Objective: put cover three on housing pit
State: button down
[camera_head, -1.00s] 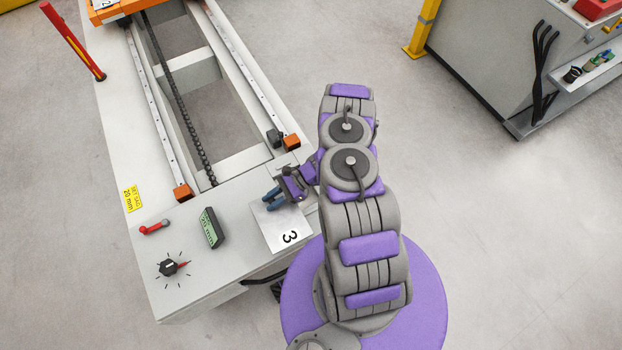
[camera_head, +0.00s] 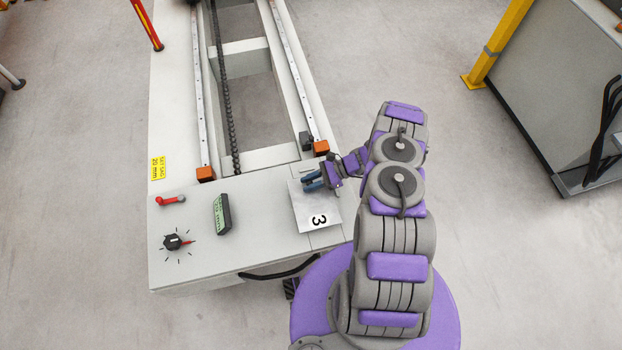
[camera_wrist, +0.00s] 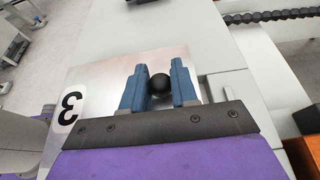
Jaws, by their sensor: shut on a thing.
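Cover three is a flat metallic plate (camera_head: 310,207) with a black "3" on a white label and a dark round knob (camera_wrist: 159,85). It lies over the near right part of the gantry's light grey top in the head view; whether it touches that top I cannot tell. My gripper (camera_head: 312,181) reaches in from the right and is shut on the knob, one blue finger on each side. In the wrist view my gripper (camera_wrist: 159,84) stands over the plate (camera_wrist: 97,92). I cannot identify the housing pit; the plate and gripper hide part of the top.
A red lever (camera_head: 171,200), a green display box (camera_head: 221,214) and a black dial (camera_head: 173,242) are left of the plate. Orange end blocks (camera_head: 321,147) and rails lie beyond it. A yellow post (camera_head: 496,45) and grey cabinet (camera_head: 560,95) stand at the right.

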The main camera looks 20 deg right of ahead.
aim_at(295, 180)
jog(key=w+d, duration=0.1)
jog(key=w, duration=0.1)
jog(key=shift+w+d+f+b, duration=0.2)
jog(key=shift+w+d+b, duration=0.1)
jog(key=shift+d, duration=0.05)
jog(key=shift+w, duration=0.35)
jog(key=shift+w+a, duration=0.25)
jog(key=shift+a, duration=0.2)
notch_tip(295, 180, down, 3)
jog(key=shift+f+b, duration=0.15)
jog(key=shift+b, duration=0.65)
jog(key=shift+w+d+f, duration=0.1)
jog(key=shift+d+f, duration=0.05)
jog(key=shift+d, duration=0.35)
jog(key=c, duration=1.2)
grip_release()
jog(key=o, duration=0.3)
jog(key=shift+a, duration=0.45)
jog(key=shift+o, duration=0.2)
